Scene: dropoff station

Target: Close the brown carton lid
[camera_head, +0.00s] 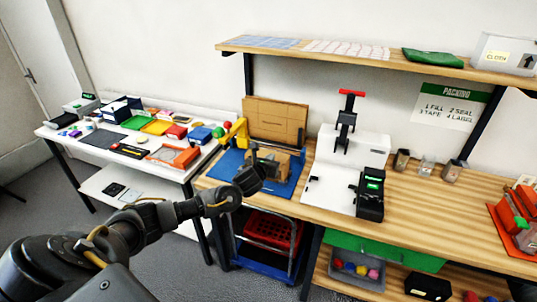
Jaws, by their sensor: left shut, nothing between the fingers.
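The brown carton (285,162) stands on a blue mat (229,161) on the wooden bench. Its large brown lid (275,119) stands open, close to upright, at the back. My left arm comes in from the lower left. My left gripper (265,163) is shut and empty, in front of the carton, and hides part of its front. I cannot tell if the gripper touches the carton. My right gripper is not in view.
A yellow device (234,133) stands left of the carton. A white press with a red handle (351,93) stands to its right. A shelf (356,60) runs above the bench. A white table (85,135) with several items is at the left.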

